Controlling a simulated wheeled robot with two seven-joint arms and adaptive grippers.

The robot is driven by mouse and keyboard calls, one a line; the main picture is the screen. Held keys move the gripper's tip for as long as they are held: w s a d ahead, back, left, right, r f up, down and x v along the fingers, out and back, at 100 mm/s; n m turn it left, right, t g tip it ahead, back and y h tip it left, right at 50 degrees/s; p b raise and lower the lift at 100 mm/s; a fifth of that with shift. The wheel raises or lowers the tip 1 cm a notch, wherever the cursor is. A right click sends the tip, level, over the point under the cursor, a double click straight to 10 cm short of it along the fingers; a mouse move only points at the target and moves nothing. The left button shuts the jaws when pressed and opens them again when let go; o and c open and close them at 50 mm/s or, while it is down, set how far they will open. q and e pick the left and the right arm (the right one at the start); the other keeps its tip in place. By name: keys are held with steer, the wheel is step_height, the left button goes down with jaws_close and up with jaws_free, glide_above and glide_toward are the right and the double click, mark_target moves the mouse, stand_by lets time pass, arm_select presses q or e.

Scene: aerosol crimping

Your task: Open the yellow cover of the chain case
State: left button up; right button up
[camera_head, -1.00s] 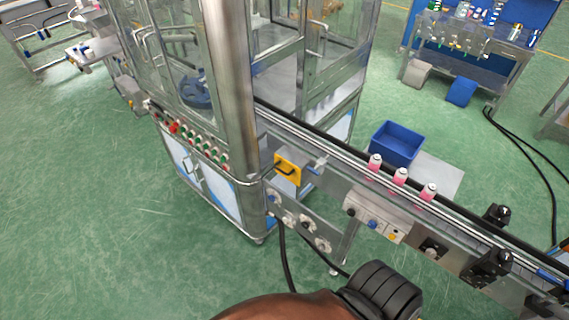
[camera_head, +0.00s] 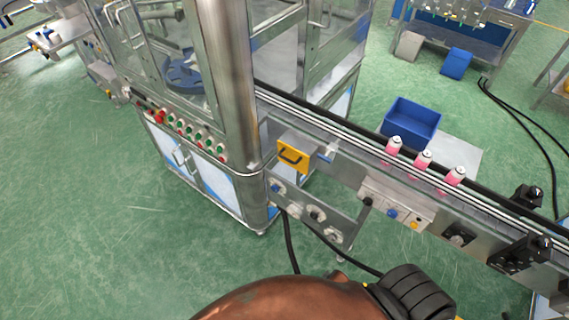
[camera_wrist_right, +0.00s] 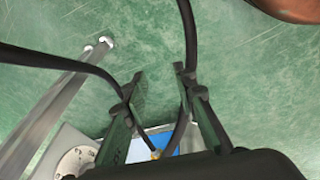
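The yellow cover (camera_head: 293,157) with a dark handle is on the small case at the side of the conveyor, near the corner of the glass-walled machine. It looks closed, and nothing touches it. My right gripper (camera_wrist_right: 160,88) shows in the right wrist view with its two fingers apart and nothing between the tips. In that view it points over the green floor, and the yellow cover cannot be made out. The right gripper is outside the head view, which shows only copper and black parts of my arm at the bottom. My left gripper is in neither view.
The conveyor (camera_head: 330,139) runs to the lower right, carrying several pink cans (camera_head: 424,160). A control box (camera_head: 396,204) hangs below it, and a blue bin (camera_head: 411,124) stands behind. Black cables (camera_head: 290,240) hang below the case. The floor at the left is clear.

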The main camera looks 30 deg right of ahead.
mark_target(286, 159)
steer(key=w+d+r+t+h+b, duration=0.25)
steer(key=w+r, duration=0.25)
steer(key=r, duration=0.4)
steer(key=w+d+r+n+t+h+b, duration=0.1)
steer(key=w+d+r+b, duration=0.3)
steer(key=r, duration=0.6)
steer(key=w+d+r+t+h+b, duration=0.1)
steer(key=w+d+r+h, duration=0.1)
steer(key=w+r, duration=0.6)
steer(key=w+a+r+n+t, duration=0.55)
steer(key=w+r, duration=0.25)
steer(key=r, duration=0.2)
steer(key=w+a+r+n+t, duration=0.4)
steer(key=w+r+n+t, duration=0.15)
steer(key=w+r, duration=0.3)
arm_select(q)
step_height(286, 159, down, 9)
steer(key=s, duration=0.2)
arm_select(e)
steer(key=shift+n+h, duration=0.25)
steer(key=shift+n, duration=0.15)
steer(key=x, duration=0.6)
steer(key=shift+w+d+r, duration=0.2)
steer(key=shift+d+r, duration=0.05)
steer(key=shift+d, duration=0.2)
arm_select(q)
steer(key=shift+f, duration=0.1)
arm_select(e)
steer(key=shift+c, duration=0.4)
jaws_close()
